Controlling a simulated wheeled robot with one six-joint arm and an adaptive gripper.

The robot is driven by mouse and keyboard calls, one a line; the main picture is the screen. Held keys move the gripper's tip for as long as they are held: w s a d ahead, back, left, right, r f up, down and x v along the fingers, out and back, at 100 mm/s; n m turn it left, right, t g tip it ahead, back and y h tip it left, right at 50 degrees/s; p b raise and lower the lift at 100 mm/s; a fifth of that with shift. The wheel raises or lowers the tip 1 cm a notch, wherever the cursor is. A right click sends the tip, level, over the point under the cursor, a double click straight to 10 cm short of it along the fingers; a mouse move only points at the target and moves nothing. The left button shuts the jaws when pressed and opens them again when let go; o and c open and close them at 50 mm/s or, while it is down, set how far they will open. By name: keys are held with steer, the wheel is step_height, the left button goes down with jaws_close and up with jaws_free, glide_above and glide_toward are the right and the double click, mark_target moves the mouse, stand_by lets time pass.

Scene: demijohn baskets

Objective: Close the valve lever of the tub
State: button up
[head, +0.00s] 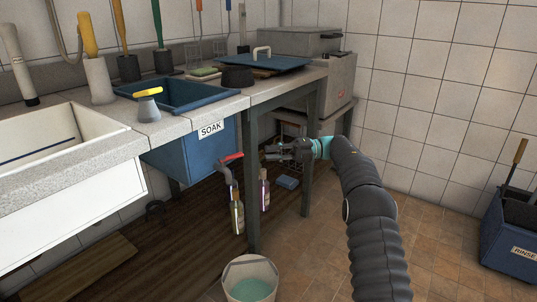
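The blue tub marked SOAK (190,155) is set into the counter in the head view. A red valve lever (232,158) sticks out at its lower right, tilted slightly up to the right, above a grey outlet pipe (225,176). My gripper (268,153) points left, a short way to the right of the lever and apart from it. Its two dark fingers look parted, with nothing between them. The valve body is small and partly hidden in shade.
A bucket (233,291) with green liquid stands on the floor below. Bottles (237,213) stand under the counter beside a grey counter leg (251,190). Another leg (309,160) stands close to my gripper. A blue RINSE tub (510,240) is at the far right.

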steer(key=shift+s+a+r, duration=0.15)
steer(key=shift+a, duration=0.15)
jaws_close()
steer(key=s+a+r+m+t+y+b, duration=0.2)
steer(key=s+a+r+m, duration=0.15)
steer(key=s+r, duration=0.55)
steer(key=s+a+r+m+t+y+b, duration=0.15)
steer(key=s+a+r, duration=0.4)
steer(key=r, duration=0.55)
steer(key=s+d+f+m+t+h, duration=0.1)
steer(key=d+f+m+t+h, duration=0.4)
steer(key=f+m+t, duration=0.6)
steer(key=s+d+f+m+t+h, duration=0.2)
steer(key=d+f+m+t+h, duration=0.3)
steer(key=f+m, duration=0.7)
steer(key=w+a+r+m, duration=0.2)
steer(key=w+a+m, duration=0.1)
steer(key=w+a, duration=0.6)
steer(key=shift+w+a+r+m+p, duration=0.15)
steer(key=shift+w+r+m+p, duration=0.25)
steer(key=shift+w, duration=0.85)
